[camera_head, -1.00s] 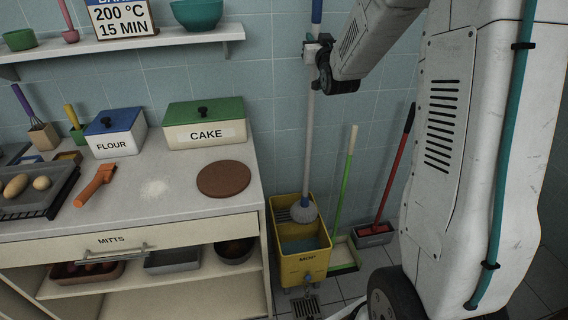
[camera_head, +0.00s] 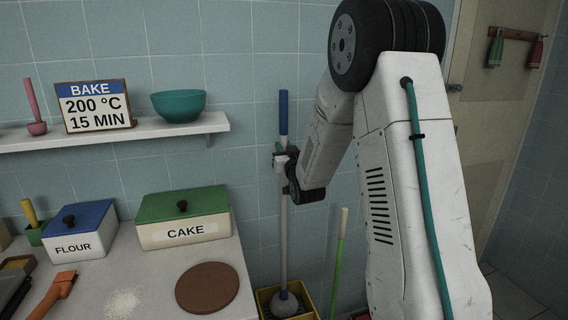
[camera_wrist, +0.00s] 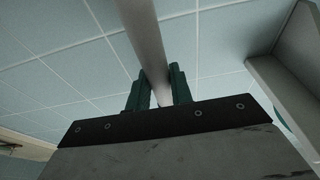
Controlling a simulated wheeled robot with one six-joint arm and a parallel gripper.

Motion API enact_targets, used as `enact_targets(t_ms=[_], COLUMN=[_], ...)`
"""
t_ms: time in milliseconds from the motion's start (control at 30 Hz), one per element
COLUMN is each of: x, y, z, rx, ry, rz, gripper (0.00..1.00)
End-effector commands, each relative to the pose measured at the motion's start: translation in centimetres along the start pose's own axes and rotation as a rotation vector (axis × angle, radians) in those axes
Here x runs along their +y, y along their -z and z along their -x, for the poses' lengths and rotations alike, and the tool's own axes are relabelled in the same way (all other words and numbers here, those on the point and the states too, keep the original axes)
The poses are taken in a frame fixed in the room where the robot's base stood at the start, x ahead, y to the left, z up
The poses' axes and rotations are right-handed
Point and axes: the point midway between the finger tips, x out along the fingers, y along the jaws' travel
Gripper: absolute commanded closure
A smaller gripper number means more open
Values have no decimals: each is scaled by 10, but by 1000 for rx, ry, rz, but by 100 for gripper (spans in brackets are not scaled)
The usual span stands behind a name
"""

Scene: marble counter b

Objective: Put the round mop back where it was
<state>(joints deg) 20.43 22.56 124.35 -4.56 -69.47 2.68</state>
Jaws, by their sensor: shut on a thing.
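The round mop (camera_head: 284,220) stands upright with a grey handle, a blue upper grip and a round grey head. Its head is at the yellow mop bucket (camera_head: 265,297), within the rim as seen in the head view; whether it touches the bucket is unclear. My gripper (camera_head: 286,159) is shut on the handle just below the blue grip. In the wrist view the handle runs between the two fingers of my gripper (camera_wrist: 158,88). The lower part of the bucket is out of view.
A green-handled tool (camera_head: 339,260) stands right of the bucket. The counter (camera_head: 150,275) at left holds a green-lidded CAKE box (camera_head: 185,219), a FLOUR box (camera_head: 82,236) and a brown round board (camera_head: 207,287). A wall shelf (camera_head: 170,128) ends left of the mop.

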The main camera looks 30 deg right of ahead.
Motion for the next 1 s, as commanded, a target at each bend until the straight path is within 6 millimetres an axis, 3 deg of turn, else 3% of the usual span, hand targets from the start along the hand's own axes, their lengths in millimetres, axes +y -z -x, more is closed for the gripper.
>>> enact_targets(t_ms=[300,667,700,767,1000], x=[0,0,0,0,0], y=[-35,-38,-40,-40,-39], z=[8,8,9,9,9], rx=[0,2,0,0,0], ry=[0,0,0,0,0], rz=[0,0,0,0,0], gripper=[100,100,75,59,56])
